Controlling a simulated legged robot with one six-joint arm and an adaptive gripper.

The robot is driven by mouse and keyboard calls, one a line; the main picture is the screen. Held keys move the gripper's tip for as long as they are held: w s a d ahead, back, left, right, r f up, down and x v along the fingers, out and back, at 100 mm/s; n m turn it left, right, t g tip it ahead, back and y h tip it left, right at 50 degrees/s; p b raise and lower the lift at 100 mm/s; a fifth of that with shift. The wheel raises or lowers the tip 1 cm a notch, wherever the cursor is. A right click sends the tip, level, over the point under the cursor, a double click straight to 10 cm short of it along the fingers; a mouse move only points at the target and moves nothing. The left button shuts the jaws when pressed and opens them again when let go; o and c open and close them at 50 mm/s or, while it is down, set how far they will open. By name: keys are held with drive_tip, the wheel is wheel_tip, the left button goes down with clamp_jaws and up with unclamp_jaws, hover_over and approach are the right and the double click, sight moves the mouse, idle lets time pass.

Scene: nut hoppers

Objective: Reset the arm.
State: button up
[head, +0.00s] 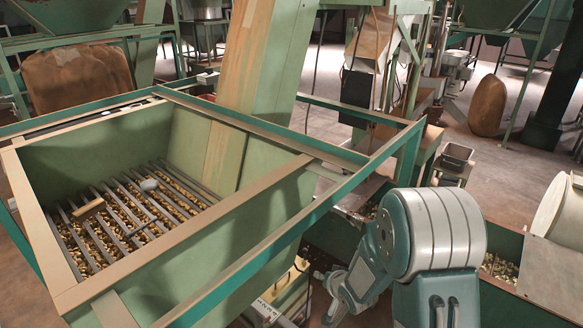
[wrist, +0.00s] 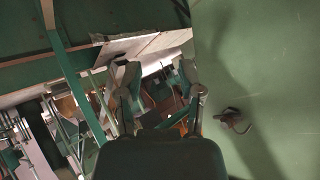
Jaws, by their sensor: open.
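My arm (head: 430,235) is folded at the lower right of the head view, outside the green hopper and right of it. In the wrist view my gripper (wrist: 159,78) has its two fingers spread apart, with nothing between them. A flat green panel (wrist: 260,90) fills the right side of that view. In the head view the gripper's fingers are low beside the hopper and hard to make out.
The green hopper (head: 115,135) holds nuts under a metal grate (head: 150,215). A wooden block (head: 88,208) and a grey rounded object (head: 149,185) lie on the grate. A green frame rail (head: 270,240) runs close left of my arm. A pale drum (head: 560,205) stands right.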

drive_tip(key=s+d+r+h, duration=0.1)
drive_tip(key=s+d+r, duration=0.15)
drive_tip(key=r, duration=0.35)
drive_tip(key=s+d+r+g+h, duration=0.1)
drive_tip(key=s+r, duration=0.2)
drive_tip(key=r, duration=0.3)
drive_tip(key=s+d+r+h, duration=0.1)
drive_tip(key=s+d+r, duration=0.15)
drive_tip(key=r, duration=0.35)
drive_tip(key=s+r+n+g, duration=0.1)
drive_tip(key=s+r, duration=0.3)
drive_tip(key=s, duration=0.7)
drive_tip(key=s+r+n+g, duration=0.1)
drive_tip(key=s+r, duration=0.3)
drive_tip(key=s, duration=0.6)
drive_tip(key=shift+s+r+g, duration=0.25)
drive_tip(key=shift+s+g, duration=0.1)
drive_tip(key=shift+g, duration=0.05)
